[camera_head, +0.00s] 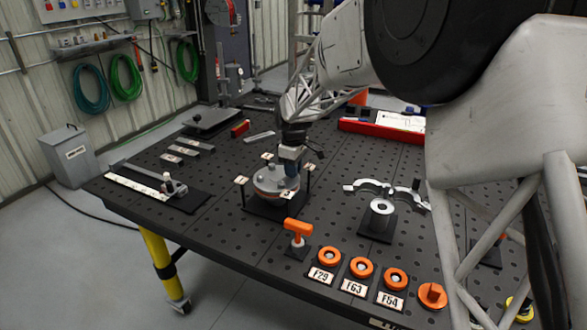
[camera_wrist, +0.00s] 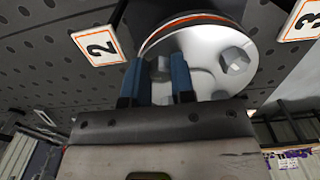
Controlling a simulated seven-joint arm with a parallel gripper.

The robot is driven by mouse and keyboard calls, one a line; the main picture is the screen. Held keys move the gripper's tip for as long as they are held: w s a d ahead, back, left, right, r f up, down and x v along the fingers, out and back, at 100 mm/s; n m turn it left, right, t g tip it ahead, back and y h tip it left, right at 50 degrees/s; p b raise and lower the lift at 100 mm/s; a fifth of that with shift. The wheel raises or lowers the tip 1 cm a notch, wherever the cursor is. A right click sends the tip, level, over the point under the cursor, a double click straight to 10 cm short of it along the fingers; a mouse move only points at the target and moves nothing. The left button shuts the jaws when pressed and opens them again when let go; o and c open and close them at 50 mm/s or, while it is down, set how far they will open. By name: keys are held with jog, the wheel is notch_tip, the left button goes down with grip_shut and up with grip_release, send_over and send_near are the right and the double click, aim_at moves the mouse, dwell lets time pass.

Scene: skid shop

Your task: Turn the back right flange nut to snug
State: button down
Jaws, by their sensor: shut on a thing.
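The round grey flange (camera_head: 268,182) sits on a dark square base on the bench, with small number tags around it. In the wrist view its pale disc (camera_wrist: 205,72) has an orange line around the rim. My gripper (camera_head: 290,168) points down over the back right part of the flange. In the wrist view its blue fingers (camera_wrist: 166,72) stand on both sides of a grey nut (camera_wrist: 160,66) and are shut on it. Another hex nut (camera_wrist: 235,60) sits free to the right. The other nuts are hidden or too small to tell.
Tags 2 (camera_wrist: 100,46) and 3 (camera_wrist: 303,22) stand close beside the flange. An orange-handled tool (camera_head: 298,230) stands in front. Orange rings (camera_head: 361,268) line the front edge. A grey hub with arms (camera_head: 381,212) stands to the right.

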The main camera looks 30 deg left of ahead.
jog(key=shift+r, duration=0.1)
jog(key=c, duration=1)
grip_release()
jog(key=shift+o, duration=0.2)
